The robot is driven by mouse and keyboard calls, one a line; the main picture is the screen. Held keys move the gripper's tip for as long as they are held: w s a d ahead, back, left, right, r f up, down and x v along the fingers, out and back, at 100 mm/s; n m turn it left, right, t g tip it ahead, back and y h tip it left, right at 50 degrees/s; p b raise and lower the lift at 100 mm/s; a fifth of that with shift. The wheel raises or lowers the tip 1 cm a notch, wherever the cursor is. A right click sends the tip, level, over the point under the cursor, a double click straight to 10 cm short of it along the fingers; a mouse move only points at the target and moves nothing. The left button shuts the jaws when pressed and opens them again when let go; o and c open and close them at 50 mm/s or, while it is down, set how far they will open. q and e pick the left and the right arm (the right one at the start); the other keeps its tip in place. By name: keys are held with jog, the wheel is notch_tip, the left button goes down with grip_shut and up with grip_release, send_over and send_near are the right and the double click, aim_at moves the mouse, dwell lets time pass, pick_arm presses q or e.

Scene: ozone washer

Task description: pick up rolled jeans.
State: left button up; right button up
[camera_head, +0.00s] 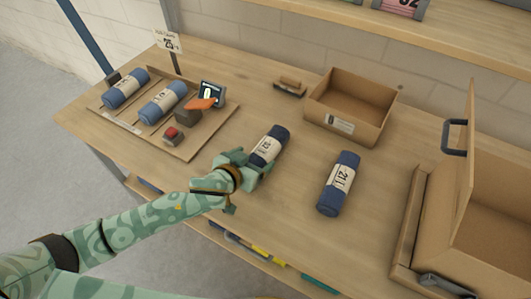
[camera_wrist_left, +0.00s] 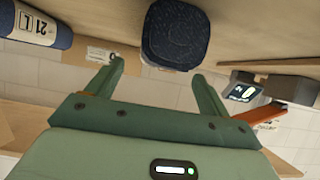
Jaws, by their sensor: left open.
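Several rolled jeans, blue with pale paper bands, lie on the wooden table. The closest roll (camera_head: 268,146) lies just beyond my left gripper (camera_head: 246,165). In the left wrist view, the round dark end of this roll (camera_wrist_left: 175,38) shows ahead, between the two spread fingers (camera_wrist_left: 160,82). The left gripper is open and empty; I cannot tell whether a finger touches the roll. Another roll (camera_head: 338,183) lies apart to the right, its band also showing in the left wrist view (camera_wrist_left: 35,25). Two more rolls (camera_head: 125,88) (camera_head: 162,102) lie at the left on a board. My right gripper is out of view.
The board (camera_head: 198,145) also carries a small display (camera_head: 212,91), an orange piece (camera_head: 201,104) and a red-topped block (camera_head: 172,135). An open cardboard box (camera_head: 350,105) stands at the back. A larger open box (camera_head: 490,245) with a raised flap fills the right. Table between rolls is clear.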

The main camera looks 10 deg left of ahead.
aim_at(261, 152)
pick_arm(q)
jog(key=b+x, duration=0.1)
jog(key=x, duration=0.4)
jog(key=shift+w+d, duration=0.2)
jog(key=shift+d, duration=0.05)
jog(key=shift+s+r, duration=0.1)
jog(key=shift+r, duration=0.05)
jog(key=c, duration=1.3)
notch_tip(261, 152, up, 4)
jog(key=shift+s+d+r+p, duration=0.1)
jog(key=shift+s+p, duration=0.05)
jog(key=shift+p, duration=0.6)
jog(key=s+d+r+p, duration=0.3)
jog(key=s+r, duration=0.6)
jog(key=s, duration=0.4)
jog(key=shift+d, duration=0.6)
